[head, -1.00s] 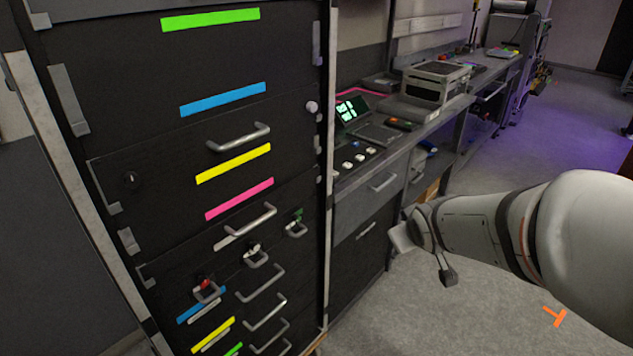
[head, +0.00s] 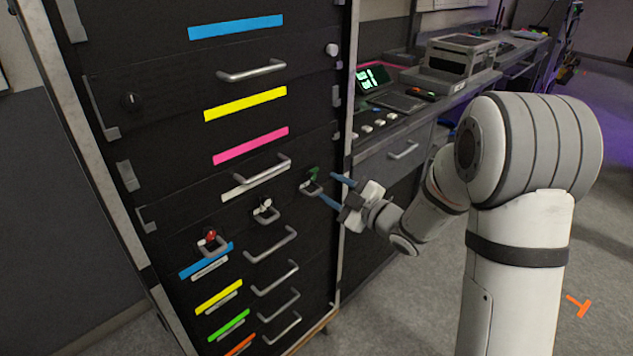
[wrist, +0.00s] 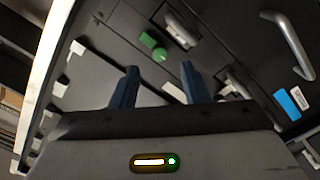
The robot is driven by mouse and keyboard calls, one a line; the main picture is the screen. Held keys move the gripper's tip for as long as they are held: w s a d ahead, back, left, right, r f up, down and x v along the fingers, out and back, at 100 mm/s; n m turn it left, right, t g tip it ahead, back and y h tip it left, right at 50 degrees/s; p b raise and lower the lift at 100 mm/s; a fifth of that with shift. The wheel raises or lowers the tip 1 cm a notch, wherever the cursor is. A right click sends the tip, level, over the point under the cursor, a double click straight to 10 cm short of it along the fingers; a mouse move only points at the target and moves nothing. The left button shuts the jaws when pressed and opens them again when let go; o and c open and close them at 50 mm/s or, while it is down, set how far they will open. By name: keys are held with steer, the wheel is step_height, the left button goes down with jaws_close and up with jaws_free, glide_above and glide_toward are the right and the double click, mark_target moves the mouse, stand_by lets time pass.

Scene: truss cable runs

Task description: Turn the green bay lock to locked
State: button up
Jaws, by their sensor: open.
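The green bay lock (head: 313,174) is a small green knob on the dark rack front, near its right edge, with a metal handle (head: 312,188) just below it. In the wrist view the green lock (wrist: 152,45) shows ahead of the fingers, slightly left of the middle between them. My gripper (head: 332,191) is open, its two blue fingers pointing at the rack on either side of the lock's height. In the wrist view the gap of my gripper (wrist: 158,88) is empty. I cannot tell whether the fingertips touch the rack.
A white lock (head: 265,205) and a red lock (head: 209,237) sit to the left on the same panel, each with a handle. Drawer handles (head: 271,243) stick out below. A workbench (head: 390,150) with equipment stands right of the rack.

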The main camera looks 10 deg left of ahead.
mark_target(314, 177)
steer(key=x, duration=0.6)
steer(key=shift+c, duration=0.2)
jaws_close()
